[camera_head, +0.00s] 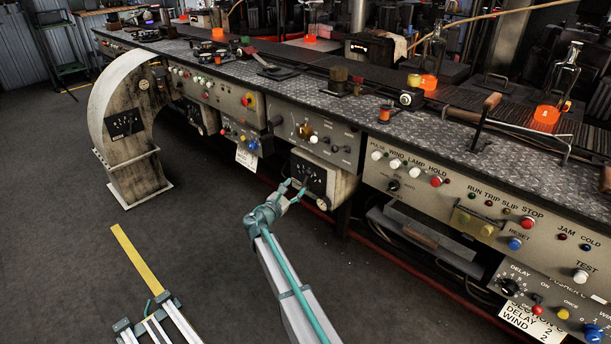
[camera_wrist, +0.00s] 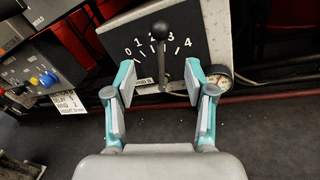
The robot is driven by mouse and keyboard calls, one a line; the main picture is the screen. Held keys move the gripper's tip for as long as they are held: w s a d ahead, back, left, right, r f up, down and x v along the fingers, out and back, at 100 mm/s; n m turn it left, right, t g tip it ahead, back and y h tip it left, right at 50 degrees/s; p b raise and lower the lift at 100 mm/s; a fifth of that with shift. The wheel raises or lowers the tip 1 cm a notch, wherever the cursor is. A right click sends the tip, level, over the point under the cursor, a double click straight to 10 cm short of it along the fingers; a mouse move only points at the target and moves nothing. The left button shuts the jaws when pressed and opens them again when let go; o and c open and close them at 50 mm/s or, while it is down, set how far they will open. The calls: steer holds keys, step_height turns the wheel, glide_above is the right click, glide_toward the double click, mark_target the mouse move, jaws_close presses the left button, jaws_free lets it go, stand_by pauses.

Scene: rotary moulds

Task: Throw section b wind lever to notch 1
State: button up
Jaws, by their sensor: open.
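In the wrist view, the section b wind lever (camera_wrist: 161,55) has a black ball knob and a dark metal shaft. It stands nearly upright before a black dial plate (camera_wrist: 204,56) marked 0 to 4, its knob near the middle of the scale. Its exact notch is hard to tell, as the knob covers part of the scale. A small label below appears to read WIND B. My gripper (camera_wrist: 159,80) is open, with its fingers on either side of the lower shaft in the picture, apparently not touching it. In the head view, my gripper (camera_head: 291,190) is in front of the dial box (camera_head: 318,177).
A round gauge (camera_wrist: 220,82) sits right of the dial plate. Left of it are a knob panel (camera_wrist: 38,70) and a white section card (camera_wrist: 68,101), partly legible.

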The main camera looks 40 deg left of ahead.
mark_target(307, 176)
steer(key=w, duration=0.3)
steer(key=w+a, duration=0.1)
steer(key=w, duration=0.3)
steer(key=w+b, duration=0.1)
steer(key=w, duration=0.2)
steer(key=shift+w+a, duration=0.15)
steer(key=shift+a, duration=0.2)
jaws_close()
